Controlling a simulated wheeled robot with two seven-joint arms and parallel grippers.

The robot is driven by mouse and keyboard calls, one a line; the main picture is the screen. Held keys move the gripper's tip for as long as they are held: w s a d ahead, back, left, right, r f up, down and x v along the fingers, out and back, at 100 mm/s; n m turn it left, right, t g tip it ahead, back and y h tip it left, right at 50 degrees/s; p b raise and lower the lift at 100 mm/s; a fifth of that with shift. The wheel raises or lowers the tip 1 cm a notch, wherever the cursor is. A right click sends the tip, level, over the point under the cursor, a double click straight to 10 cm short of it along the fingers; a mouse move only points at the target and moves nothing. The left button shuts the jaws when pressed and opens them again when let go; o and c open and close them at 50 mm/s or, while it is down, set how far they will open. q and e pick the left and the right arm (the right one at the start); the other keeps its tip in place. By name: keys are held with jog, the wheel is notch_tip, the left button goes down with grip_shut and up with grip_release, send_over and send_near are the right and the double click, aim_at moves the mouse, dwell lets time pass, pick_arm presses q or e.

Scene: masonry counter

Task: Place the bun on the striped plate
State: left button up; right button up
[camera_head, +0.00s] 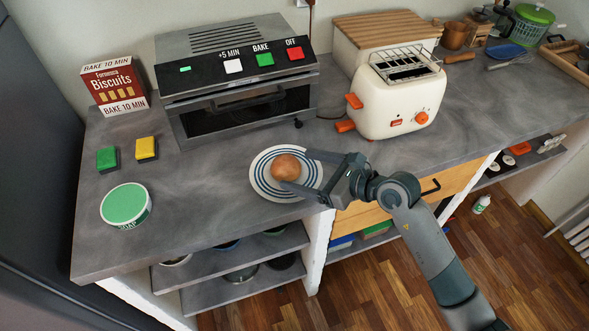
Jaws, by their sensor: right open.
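The brown round bun (285,167) rests on the striped plate (262,184), which is white with blue rings and lies on the grey counter. My right gripper (293,170) comes in from the right, with its fingers apart on the far and near sides of the bun. The far finger is clear of the bun in the picture; whether the near finger touches it I cannot tell. My left gripper is not in view.
A toaster oven (240,85) stands behind the plate and a cream toaster (398,95) to its right. A green-lidded soap tub (125,205), a green sponge (107,158), a yellow sponge (146,148) and a biscuit box (115,86) are at left. The counter's front edge is close to the plate.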

jog(key=b+v, duration=0.1)
jog(key=v, duration=0.7)
jog(key=shift+s+b, duration=0.1)
jog(key=shift+b, duration=0.3)
